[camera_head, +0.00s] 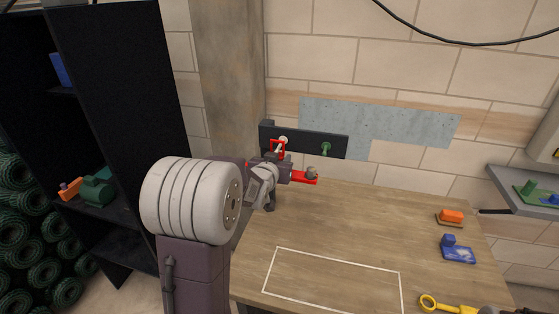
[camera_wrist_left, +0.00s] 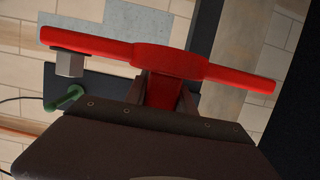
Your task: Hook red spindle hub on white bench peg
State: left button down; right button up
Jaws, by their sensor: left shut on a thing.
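My left gripper (camera_head: 276,172) is shut on the red spindle hub (camera_head: 304,178), just in front of the dark wall board. In the left wrist view the hub (camera_wrist_left: 165,58) is a long red bar gripped near its middle. A grey block (camera_wrist_left: 70,63) shows by its left end. In the head view a red square loop (camera_head: 277,149) stands up above the gripper, overlapping the white peg (camera_head: 283,139). I cannot tell whether the peg passes through the loop. My right gripper is not clearly in view.
The dark board (camera_head: 305,139) also bears a green peg (camera_head: 326,149), right of the white one. The wooden bench (camera_head: 350,225) is mostly clear, with a white outline. Orange (camera_head: 451,216), blue (camera_head: 458,252) and yellow (camera_head: 445,305) pieces lie at its right. A dark shelf (camera_head: 120,110) stands left.

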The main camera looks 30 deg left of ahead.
pick_arm(q)
jog(key=shift+f, duration=0.1)
jog(key=shift+f+b, duration=0.8)
jog(key=shift+b, duration=0.15)
jog(key=c, duration=1)
grip_release()
jog(key=shift+o, duration=0.2)
jog(key=v, duration=0.9)
